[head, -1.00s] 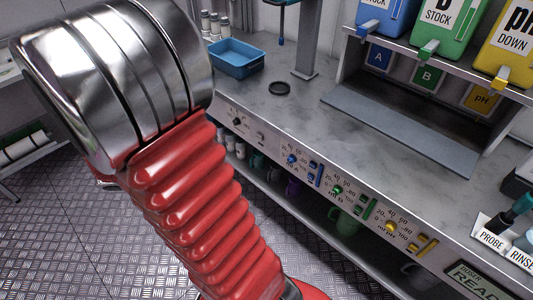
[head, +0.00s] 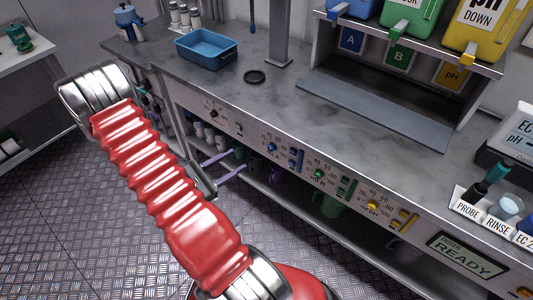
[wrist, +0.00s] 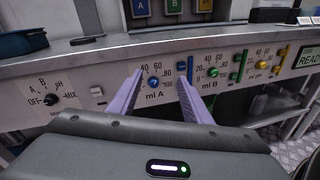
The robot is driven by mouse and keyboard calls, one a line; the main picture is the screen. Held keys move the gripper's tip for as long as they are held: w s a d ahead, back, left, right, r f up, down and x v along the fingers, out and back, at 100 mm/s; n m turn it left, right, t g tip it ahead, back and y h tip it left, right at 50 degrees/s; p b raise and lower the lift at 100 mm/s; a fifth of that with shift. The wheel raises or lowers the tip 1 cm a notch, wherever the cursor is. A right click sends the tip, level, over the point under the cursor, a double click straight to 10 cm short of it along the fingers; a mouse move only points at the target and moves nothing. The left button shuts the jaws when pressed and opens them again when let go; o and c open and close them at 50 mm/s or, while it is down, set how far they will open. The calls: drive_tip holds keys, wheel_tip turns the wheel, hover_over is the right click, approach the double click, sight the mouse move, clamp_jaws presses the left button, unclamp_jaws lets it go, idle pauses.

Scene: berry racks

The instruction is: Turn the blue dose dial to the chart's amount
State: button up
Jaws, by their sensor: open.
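The blue dose dial (head: 271,147) is a small round knob on the bench's front panel, ringed by printed numbers and labelled ml A in the wrist view (wrist: 153,83). My gripper (head: 238,160) is open, its two purple fingers pointing at the panel from the dial's left in the head view. In the wrist view my gripper's fingers (wrist: 161,76) stand either side of the dial, with nothing between them. They look short of the panel, but the exact gap is unclear. The dial's pointer is too small to read. No chart is in view.
A green dial (head: 319,174) and a yellow dial (head: 372,205) sit along the same panel to the right. A selector knob (wrist: 51,100) is to the left. A blue tray (head: 207,50) and a dark ring (head: 255,77) lie on the bench. A shelf with cups runs below the panel.

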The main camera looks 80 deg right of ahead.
sight(269, 149)
wheel_tip(269, 149, down, 10)
drive_tip(key=s+d+n+t+h, duration=0.2)
drive_tip(key=n, duration=0.3)
drive_tip(key=shift+s+d+t+h, duration=0.2)
drive_tip(key=shift+t+h, duration=0.1)
drive_tip(key=shift+t, duration=0.1)
drive_tip(key=shift+d+r, duration=0.1)
drive_tip(key=shift+d, duration=0.05)
drive_tip(key=x, duration=1.3)
drive_tip(key=shift+s+d, duration=0.15)
drive_tip(key=shift+d, duration=0.05)
drive_tip(key=shift+c, duration=0.7)
drive_tip(key=c, duration=0.9)
